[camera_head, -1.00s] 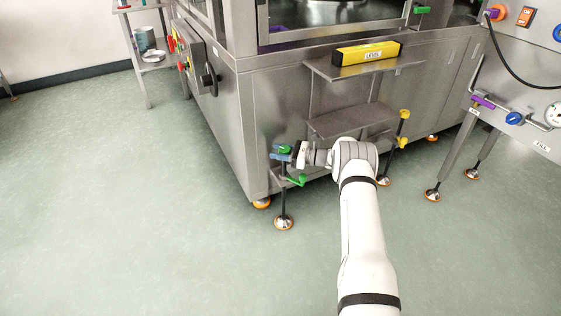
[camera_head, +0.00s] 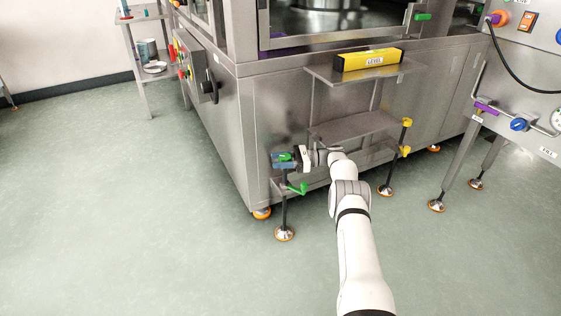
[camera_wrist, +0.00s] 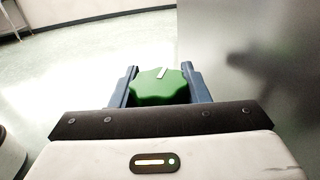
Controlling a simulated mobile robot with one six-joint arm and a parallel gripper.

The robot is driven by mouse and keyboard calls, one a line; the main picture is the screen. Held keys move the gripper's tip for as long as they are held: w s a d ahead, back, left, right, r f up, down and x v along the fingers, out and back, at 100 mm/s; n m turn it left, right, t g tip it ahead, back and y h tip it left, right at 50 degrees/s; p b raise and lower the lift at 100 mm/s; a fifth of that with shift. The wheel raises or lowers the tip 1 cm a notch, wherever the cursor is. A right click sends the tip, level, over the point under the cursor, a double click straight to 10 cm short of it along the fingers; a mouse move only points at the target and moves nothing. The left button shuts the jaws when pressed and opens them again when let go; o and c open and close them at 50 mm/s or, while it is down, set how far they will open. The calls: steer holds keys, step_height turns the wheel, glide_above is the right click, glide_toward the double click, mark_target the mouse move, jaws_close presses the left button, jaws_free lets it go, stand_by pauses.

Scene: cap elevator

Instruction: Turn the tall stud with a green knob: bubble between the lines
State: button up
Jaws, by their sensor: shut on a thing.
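The green knob (camera_wrist: 158,88) sits between the two blue fingers of my gripper (camera_wrist: 160,90) in the wrist view, with a white mark on its top. A green handle (camera_head: 298,188) sticks out lower on the stud. The yellow level (camera_head: 368,59), marked LEVEL, lies on the upper shelf. Its bubble is too small to make out.
A lower shelf (camera_head: 352,127) is above my arm. A second stud with a yellow knob (camera_head: 407,122) and yellow handle (camera_head: 404,151) stands to the right. The steel cabinet (camera_head: 230,130) is behind my gripper. The floor (camera_head: 130,210) at left is clear.

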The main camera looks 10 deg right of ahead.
steer(key=shift+w+r, duration=0.1)
steer(key=shift+r, duration=0.05)
steer(key=o, duration=1)
steer(key=shift+c, duration=0.2)
steer(key=shift+m+t+p, duration=0.3)
steer(key=shift+m+t, duration=0.2)
steer(key=shift+t, duration=0.4)
